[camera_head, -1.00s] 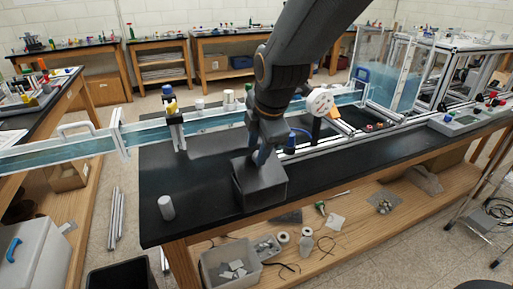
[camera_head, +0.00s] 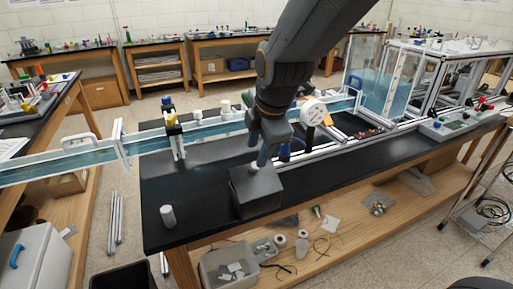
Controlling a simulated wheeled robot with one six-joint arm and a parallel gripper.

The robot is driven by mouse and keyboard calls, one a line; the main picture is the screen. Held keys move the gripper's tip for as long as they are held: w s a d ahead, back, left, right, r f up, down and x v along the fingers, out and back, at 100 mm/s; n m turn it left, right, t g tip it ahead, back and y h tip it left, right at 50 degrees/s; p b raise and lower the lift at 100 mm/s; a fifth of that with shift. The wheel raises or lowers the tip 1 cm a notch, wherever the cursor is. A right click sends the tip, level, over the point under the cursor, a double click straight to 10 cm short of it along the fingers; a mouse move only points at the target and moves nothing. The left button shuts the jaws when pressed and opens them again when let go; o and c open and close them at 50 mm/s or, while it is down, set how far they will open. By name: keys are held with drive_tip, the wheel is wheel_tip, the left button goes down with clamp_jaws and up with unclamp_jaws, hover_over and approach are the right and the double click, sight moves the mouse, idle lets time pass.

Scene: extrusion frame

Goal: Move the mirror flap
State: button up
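A long, narrow bluish panel in a pale metal frame (camera_head: 55,168) runs from the left edge to a post near the table's left end. A grey handle (camera_head: 79,139) stands on its top edge. A similar bluish strip (camera_head: 210,131) continues behind my arm to a blue handle on the right. I cannot tell for certain which part is the mirror flap. My gripper (camera_head: 262,160) points down above a dark grey block (camera_head: 256,192) on the black table, well right of the handled panel. Its fingers are dark and small here; whether they are open or touch the block is unclear.
A small white cylinder (camera_head: 168,216) stands on the black tabletop (camera_head: 200,190) at front left. A white round dial (camera_head: 313,112) is right of my arm. A clear-walled enclosure (camera_head: 385,80) and a control box (camera_head: 455,124) are at right. The table's front left is mostly free.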

drive_tip(key=shift+p+v, duration=0.95)
drive_tip(key=shift+v, duration=0.55)
drive_tip(key=shift+s, duration=0.1)
drive_tip(key=b+v, duration=0.1)
drive_tip(key=v, duration=0.6)
drive_tip(key=shift+s+r+b, duration=0.2)
drive_tip(key=shift+r+b, duration=0.05)
drive_tip(key=shift+b, duration=0.1)
drive_tip(key=shift+d, duration=0.15)
